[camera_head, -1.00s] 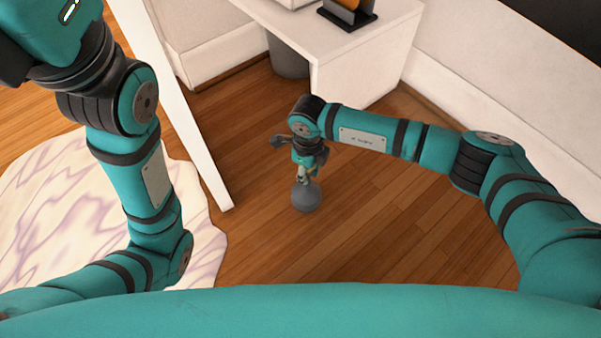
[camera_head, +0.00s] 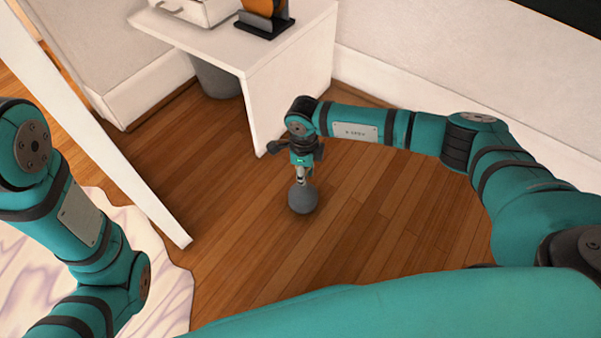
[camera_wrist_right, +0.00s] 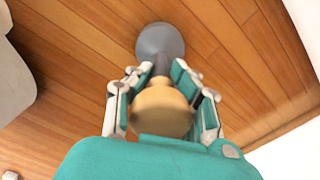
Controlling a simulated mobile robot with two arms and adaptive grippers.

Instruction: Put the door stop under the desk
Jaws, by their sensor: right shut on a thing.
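The door stop has a grey rounded base (camera_head: 303,198) and a pale wooden knob. It also shows in the right wrist view (camera_wrist_right: 160,42). My right gripper (camera_head: 302,176) points down and is shut around the knob and neck, with the fingers on both sides in the wrist view (camera_wrist_right: 162,98). I cannot tell whether the base touches the floor. The white desk (camera_head: 286,88) stands at the upper middle, behind the door stop. The door stop is in front of its side panel, outside the space under the desktop. My left gripper is out of view.
A grey bin (camera_head: 216,80) stands under the desk. A white upright panel (camera_head: 130,180) slants at the left, beside a pale patterned rug (camera_head: 165,290). Wooden floor (camera_head: 235,230) is clear around the door stop. A white wall (camera_head: 400,72) is at the back right.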

